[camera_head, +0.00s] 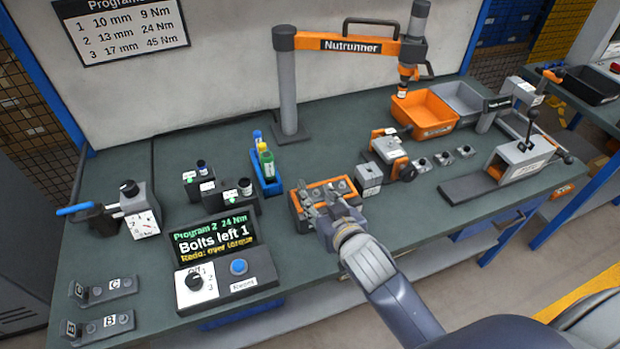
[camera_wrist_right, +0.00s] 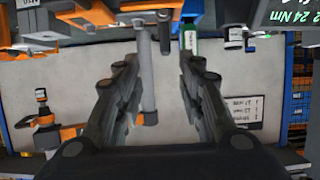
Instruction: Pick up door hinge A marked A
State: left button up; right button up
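I cannot make out a hinge marked A in either view. Two grey hinges lie at the front left of the green bench: one marked C (camera_head: 108,290) and one marked B (camera_head: 100,327). My right gripper (camera_head: 324,207) is over an orange fixture (camera_head: 297,214) with grey metal parts on it and hides part of it; I cannot tell if they touch. In the right wrist view its two fingers (camera_wrist_right: 160,90) are apart with nothing held between them. My left gripper is out of view.
A display and button box (camera_head: 225,280) reads "Bolts left 1" and "Redo: over torque". A blue bottle holder (camera_head: 268,183) and the Nutrunner post (camera_head: 288,90) stand behind the fixture. An orange bin (camera_head: 424,112) and a clamp (camera_head: 388,150) are to the right.

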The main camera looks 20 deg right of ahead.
aim_at(304, 186)
jog(key=x, duration=0.4)
jog(key=shift+w+r+p, duration=0.15)
jog(key=shift+p, duration=0.2)
jog(key=shift+w+f, duration=0.2)
jog(key=shift+w, duration=0.15)
jog(key=shift+w+a+f, duration=0.1)
jog(key=shift+w, duration=0.15)
jog(key=shift+a+p+x, duration=0.15)
jog(key=shift+p+x, duration=0.2)
jog(key=shift+x, duration=0.65)
jog(key=shift+a+p+x, duration=0.2)
jog(key=shift+p+x, duration=0.1)
jog(key=shift+x, duration=0.65)
jog(key=shift+w+f, duration=0.4)
jog(key=shift+w, duration=0.05)
grip_shut()
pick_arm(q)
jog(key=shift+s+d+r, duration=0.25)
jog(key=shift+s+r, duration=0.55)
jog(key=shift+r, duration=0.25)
pick_arm(e)
jog(key=shift+r, duration=0.1)
